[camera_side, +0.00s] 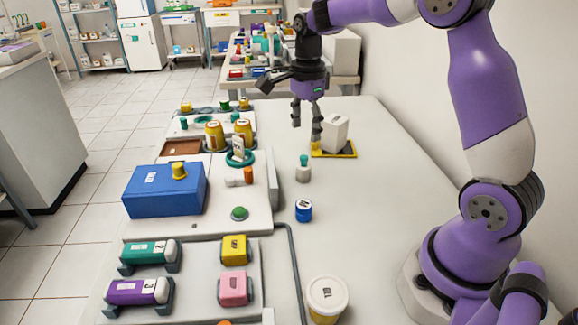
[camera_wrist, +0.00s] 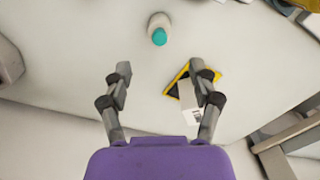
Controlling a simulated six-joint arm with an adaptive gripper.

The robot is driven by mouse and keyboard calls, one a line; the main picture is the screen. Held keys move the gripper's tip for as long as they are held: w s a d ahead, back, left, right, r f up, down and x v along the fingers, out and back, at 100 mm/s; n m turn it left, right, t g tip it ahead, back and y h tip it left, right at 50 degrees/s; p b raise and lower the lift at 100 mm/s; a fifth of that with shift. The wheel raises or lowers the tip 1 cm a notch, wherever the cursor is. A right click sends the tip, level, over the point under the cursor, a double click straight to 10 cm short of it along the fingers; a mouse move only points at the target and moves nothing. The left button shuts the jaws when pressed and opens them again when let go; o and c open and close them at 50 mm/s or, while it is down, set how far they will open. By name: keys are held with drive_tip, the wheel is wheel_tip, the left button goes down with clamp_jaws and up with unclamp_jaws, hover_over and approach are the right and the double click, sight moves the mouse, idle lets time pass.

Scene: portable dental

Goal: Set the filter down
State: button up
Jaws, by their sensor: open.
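A white block (camera_side: 336,131), likely the filter, stands slightly tilted on a black pad with a yellow rim (camera_side: 335,155) on the bench. My gripper (camera_side: 306,130) is open and points down just left of the block in the side view. There the right finger partly covers the white block (camera_wrist: 188,96) and the yellow-rimmed pad (camera_wrist: 171,89). I cannot tell whether a finger touches the block.
A white bottle with a teal cap (camera_side: 303,170) stands in front of the pad; it also shows in the wrist view (camera_wrist: 159,25). A blue jar (camera_side: 304,210) and a white-lidded tub (camera_side: 327,294) are nearer. A blue box (camera_side: 165,189) lies left. The bench right of the pad is clear.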

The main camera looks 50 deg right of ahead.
drive_tip(key=shift+r, duration=0.55)
drive_tip(key=s+a+r+n+t, duration=0.2)
drive_tip(key=s+a+n, duration=0.3)
drive_tip(key=n, duration=0.6)
drive_tip(key=s+a+r+n+t, duration=0.2)
drive_tip(key=s+a+n, duration=0.3)
drive_tip(key=s+n, duration=0.4)
drive_tip(key=shift+s+a+r+n+t, duration=0.15)
drive_tip(key=shift+s+r+n+t, duration=0.15)
drive_tip(key=shift+n+t, duration=0.55)
